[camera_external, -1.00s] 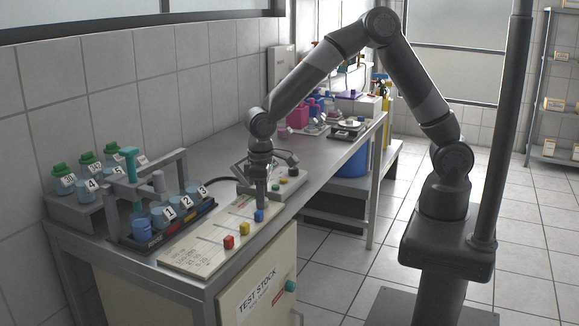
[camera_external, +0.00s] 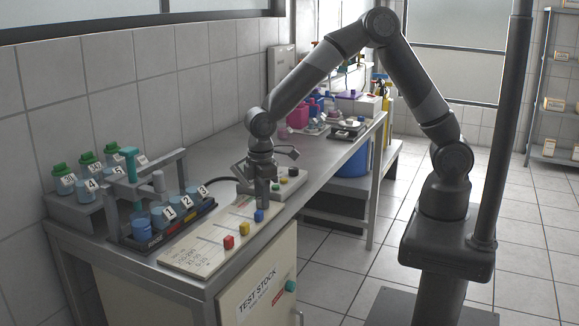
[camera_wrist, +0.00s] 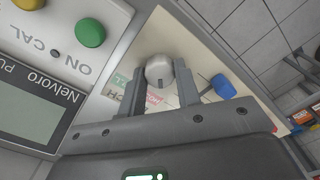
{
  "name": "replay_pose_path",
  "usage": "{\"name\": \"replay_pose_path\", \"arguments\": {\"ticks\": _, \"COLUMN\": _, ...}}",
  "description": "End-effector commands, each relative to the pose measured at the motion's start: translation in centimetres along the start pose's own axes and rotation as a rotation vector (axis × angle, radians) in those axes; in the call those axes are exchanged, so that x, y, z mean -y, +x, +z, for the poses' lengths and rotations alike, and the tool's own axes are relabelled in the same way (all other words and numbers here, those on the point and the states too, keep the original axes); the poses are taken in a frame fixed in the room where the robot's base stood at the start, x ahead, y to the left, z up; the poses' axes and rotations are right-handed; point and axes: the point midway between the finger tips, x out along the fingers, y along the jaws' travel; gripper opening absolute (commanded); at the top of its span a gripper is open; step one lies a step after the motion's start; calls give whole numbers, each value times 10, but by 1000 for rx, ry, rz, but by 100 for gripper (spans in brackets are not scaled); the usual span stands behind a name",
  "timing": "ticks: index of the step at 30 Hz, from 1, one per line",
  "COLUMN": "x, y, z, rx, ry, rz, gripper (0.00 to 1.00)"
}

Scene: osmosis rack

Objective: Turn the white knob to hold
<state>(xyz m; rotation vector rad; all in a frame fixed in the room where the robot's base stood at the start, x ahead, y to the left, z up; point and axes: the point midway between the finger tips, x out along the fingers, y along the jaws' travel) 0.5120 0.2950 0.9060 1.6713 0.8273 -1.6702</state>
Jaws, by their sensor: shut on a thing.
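The white knob (camera_wrist: 159,70) shows in the wrist view as a pale round knob with a dark mark on its lower edge. It stands on a cream board and sits between the two fingers of my gripper (camera_wrist: 157,84), which is shut on it. Coloured lettering on the board below the knob is partly covered by the fingers, and I cannot read the full words. In the outside view my gripper (camera_external: 263,200) points straight down at the far end of the board (camera_external: 195,256); the white knob cannot be made out there.
A blue knob (camera_wrist: 223,86) is just right of my right finger. Yellow (camera_external: 246,226) and red (camera_external: 229,242) knobs line the board's front. An instrument with a green button (camera_wrist: 90,32) and a display is close on the left. A bottle rack (camera_external: 165,210) stands behind the board.

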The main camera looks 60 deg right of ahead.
Motion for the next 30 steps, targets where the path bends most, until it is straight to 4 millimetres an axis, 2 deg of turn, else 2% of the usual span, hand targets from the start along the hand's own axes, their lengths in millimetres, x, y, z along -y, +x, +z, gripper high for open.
{"name": "replay_pose_path", "arguments": {"ticks": 11, "x": 0, "y": 1, "z": 1, "rx": 3, "ry": -5, "rz": 0, "gripper": 8}}
{"name": "replay_pose_path", "arguments": {"ticks": 12, "x": 0, "y": 1, "z": 1, "rx": 3, "ry": -4, "rz": 0, "gripper": 31}}
{"name": "replay_pose_path", "arguments": {"ticks": 19, "x": 0, "y": 1, "z": 1, "rx": 2, "ry": -4, "rz": 0, "gripper": 50}}
{"name": "replay_pose_path", "arguments": {"ticks": 26, "x": 0, "y": 0, "z": 0, "rx": 1, "ry": -4, "rz": 0, "gripper": 52}}
{"name": "replay_pose_path", "arguments": {"ticks": 30, "x": 0, "y": -7, "z": 0, "rx": 0, "ry": -4, "rz": 1, "gripper": 52}}
